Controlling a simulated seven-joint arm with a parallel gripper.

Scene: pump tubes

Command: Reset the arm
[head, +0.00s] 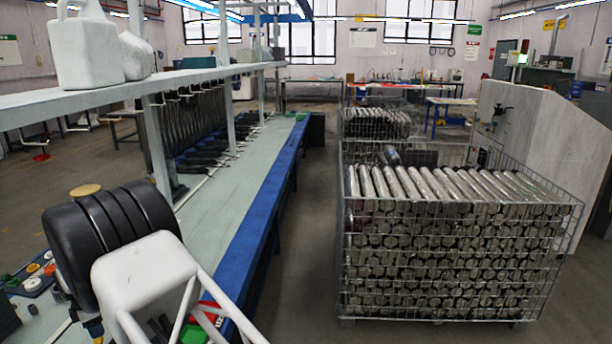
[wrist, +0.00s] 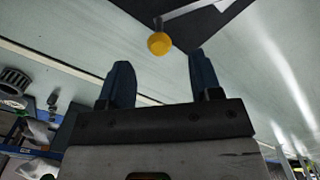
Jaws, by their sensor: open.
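My gripper (wrist: 160,66) shows in the wrist view with its two dark blue fingers apart and nothing between them. A yellow round knob (wrist: 159,43) on a dark part shows just beyond the fingertips; I cannot tell its distance. In the head view my arm stands at the lower left beside the workbench (head: 262,196), and my gripper cannot be made out there. Shiny metal tubes (head: 430,184) fill a wire basket (head: 341,240) on the floor at the right.
A shelf (head: 130,92) runs above the bench and holds white jugs (head: 82,50). Its posts stand on the bench. Black tools (head: 205,157) lie along the bench. A second basket of tubes (head: 376,122) stands behind the first. The floor between bench and baskets (head: 310,200) is clear.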

